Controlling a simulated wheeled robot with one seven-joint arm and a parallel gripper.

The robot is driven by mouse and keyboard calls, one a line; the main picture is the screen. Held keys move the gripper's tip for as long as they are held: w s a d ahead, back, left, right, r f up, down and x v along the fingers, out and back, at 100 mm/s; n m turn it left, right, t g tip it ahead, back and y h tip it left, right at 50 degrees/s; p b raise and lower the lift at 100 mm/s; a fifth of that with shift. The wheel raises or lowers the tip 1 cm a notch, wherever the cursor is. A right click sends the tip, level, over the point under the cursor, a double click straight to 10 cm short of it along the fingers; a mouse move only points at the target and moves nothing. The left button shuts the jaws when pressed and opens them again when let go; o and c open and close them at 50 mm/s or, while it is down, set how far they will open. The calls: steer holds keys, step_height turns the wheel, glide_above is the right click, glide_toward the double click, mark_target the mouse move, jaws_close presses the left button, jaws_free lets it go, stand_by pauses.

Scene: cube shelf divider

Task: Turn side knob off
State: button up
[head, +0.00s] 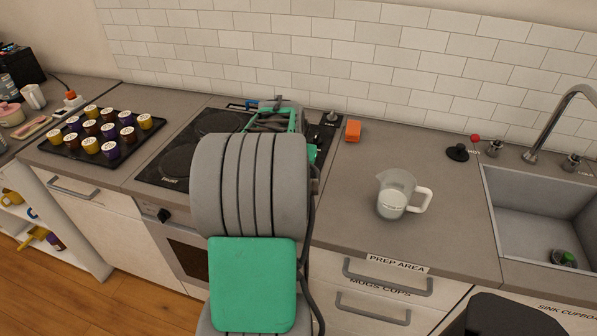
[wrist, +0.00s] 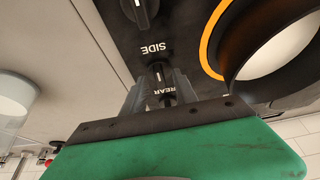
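In the wrist view a black panel carries an inverted SIDE label (wrist: 157,48) between two dark knobs. One knob (wrist: 140,12) is at the top edge, its white line clear. The other knob (wrist: 158,73) is between my fingers, by an inverted REAR label (wrist: 163,91). I cannot tell for sure which knob each label belongs to. My gripper (wrist: 158,88) has its two grey fingers apart, either side of this second knob. Whether they touch it is unclear. In the head view my arm hides most of this panel; a knob (head: 332,116) shows at its far end.
An orange ring (wrist: 205,50) surrounds a dark round body beside the knobs. A pod tray (head: 60,150) is left. Counter around the jug is clear.

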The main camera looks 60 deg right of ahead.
steer(key=v, duration=0.7)
steer(key=shift+r+b, duration=0.15)
steer(key=shift+b, duration=0.2)
steer(key=w+a+n+t+y, duration=0.1)
steer(key=w+a+n, duration=0.2)
steer(key=w+a, duration=0.45)
steer(key=w+a+n+t, duration=0.1)
steer(key=w+a+n, duration=0.3)
steer(key=a, duration=0.7)
steer(key=a+f+n+y, duration=0.1)
steer(key=a+n, duration=0.3)
steer(key=a, duration=0.9)
steer(key=s+a+f+n+y, duration=0.1)
steer(key=a+n, duration=0.4)
steer(key=a, duration=0.9)
steer(key=shift+s+f+t+y, duration=0.15)
steer(key=shift+f+t+y, duration=0.15)
steer(key=shift+f+y, duration=0.5)
